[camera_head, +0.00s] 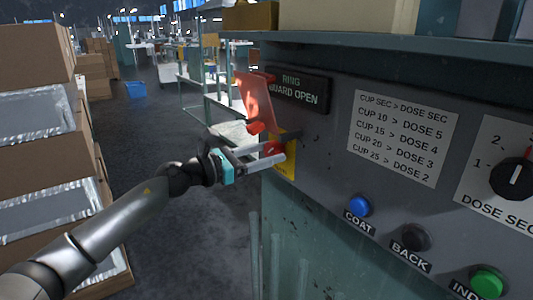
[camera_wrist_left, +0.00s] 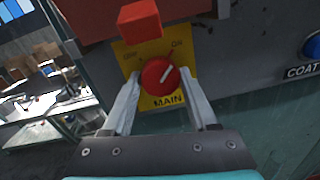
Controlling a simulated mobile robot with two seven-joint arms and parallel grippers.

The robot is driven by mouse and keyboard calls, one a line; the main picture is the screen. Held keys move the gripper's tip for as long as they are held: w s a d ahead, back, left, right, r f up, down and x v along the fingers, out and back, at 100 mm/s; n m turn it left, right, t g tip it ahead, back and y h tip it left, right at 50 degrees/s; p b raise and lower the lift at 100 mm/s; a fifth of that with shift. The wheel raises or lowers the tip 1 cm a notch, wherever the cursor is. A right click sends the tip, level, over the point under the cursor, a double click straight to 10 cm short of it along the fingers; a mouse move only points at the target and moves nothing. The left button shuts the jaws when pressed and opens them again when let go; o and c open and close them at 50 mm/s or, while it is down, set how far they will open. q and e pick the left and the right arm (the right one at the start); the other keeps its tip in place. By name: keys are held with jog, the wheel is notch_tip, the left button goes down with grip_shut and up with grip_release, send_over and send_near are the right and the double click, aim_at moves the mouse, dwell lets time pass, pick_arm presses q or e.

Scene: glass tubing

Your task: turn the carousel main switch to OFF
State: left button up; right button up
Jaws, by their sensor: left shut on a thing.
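The main switch is a red round knob (camera_wrist_left: 157,80) on a yellow plate (camera_wrist_left: 128,58) marked OFF at upper left, ON at upper right and MAIN below. Its white pointer line slants to the upper right, toward ON. My left gripper (camera_wrist_left: 160,92) has its two fingers on either side of the knob, shut on it. In the head view my left gripper (camera_head: 272,157) reaches the panel from the left, and the knob (camera_head: 273,148) is partly hidden by the fingers. A red flap (camera_head: 255,100) stands raised above the switch. My right gripper is not in view.
The grey panel carries a RING GUARD OPEN sign (camera_head: 297,90), a blue COAT button (camera_head: 358,206), a black BACK button (camera_head: 415,237), a green button (camera_head: 486,283) and a black dose dial (camera_head: 511,178). Stacked cartons (camera_head: 40,160) stand at the left. The floor between is open.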

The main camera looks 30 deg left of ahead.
pick_arm(q)
jog(key=shift+n, duration=0.3)
jog(key=n+p, duration=0.2)
jog(key=n, duration=0.1)
jog(key=shift+n, duration=0.3)
jog(key=n+p, duration=0.2)
jog(key=n, duration=0.2)
jog(key=shift+n, duration=0.4)
jog(key=n+p, duration=0.3)
jog(key=n, duration=0.1)
jog(key=shift+d+r+n+t, duration=0.1)
jog(key=shift+n+t, duration=0.3)
jog(key=shift+n+y+p, duration=0.4)
jog(key=shift+n+p, duration=1)
jog(key=shift+n, duration=0.9)
jog(key=o, duration=1.4)
jog(key=shift+s, duration=0.1)
